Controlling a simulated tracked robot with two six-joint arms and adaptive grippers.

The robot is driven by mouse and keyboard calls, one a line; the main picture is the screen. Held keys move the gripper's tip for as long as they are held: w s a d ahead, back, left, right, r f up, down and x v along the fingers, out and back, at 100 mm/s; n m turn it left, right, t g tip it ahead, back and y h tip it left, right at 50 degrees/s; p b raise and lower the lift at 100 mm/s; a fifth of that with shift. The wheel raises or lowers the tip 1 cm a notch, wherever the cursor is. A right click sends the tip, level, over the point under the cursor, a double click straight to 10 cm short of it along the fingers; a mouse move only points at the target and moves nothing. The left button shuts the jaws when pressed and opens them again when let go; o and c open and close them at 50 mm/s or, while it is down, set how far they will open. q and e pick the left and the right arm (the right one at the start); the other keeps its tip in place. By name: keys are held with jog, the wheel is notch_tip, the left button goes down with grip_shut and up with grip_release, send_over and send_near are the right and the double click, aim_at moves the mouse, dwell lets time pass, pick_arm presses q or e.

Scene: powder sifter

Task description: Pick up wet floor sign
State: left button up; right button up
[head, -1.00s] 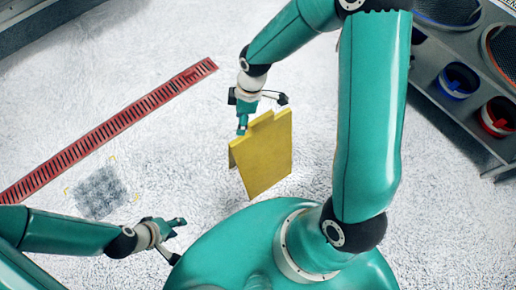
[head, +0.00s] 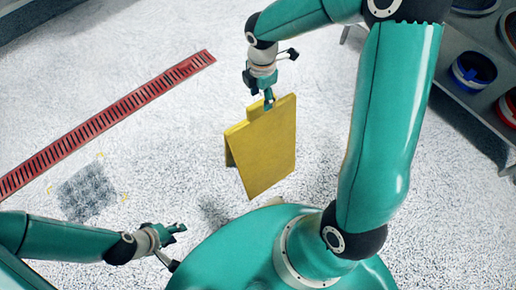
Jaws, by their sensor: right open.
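The yellow wet floor sign (head: 266,155) stands upright on the floor in front of my base, its two panels spread apart at the bottom. My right gripper (head: 268,103) is just above the sign's top edge, pointing down, with its jaws open. A fingertip overlaps the top of the sign; whether it touches cannot be told. My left gripper (head: 178,230) is low at the left, away from the sign and empty; its fingers show apart.
A red floor drain grate (head: 110,120) runs diagonally at the left. A grey square patch with yellow corner marks (head: 87,192) lies on the floor at the left. A shelf (head: 455,75) with blue and red round containers stands at the right. The floor around the sign is clear.

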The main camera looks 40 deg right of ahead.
aim_at(262, 110)
notch_tip(262, 110, down, 7)
jog(key=b, duration=0.2)
jog(key=shift+d+r+b, duration=0.1)
jog(key=shift+r+b, duration=0.05)
jog(key=shift+b, duration=0.2)
jog(key=shift+c, duration=0.4)
grip_shut()
jog(key=shift+r, duration=0.1)
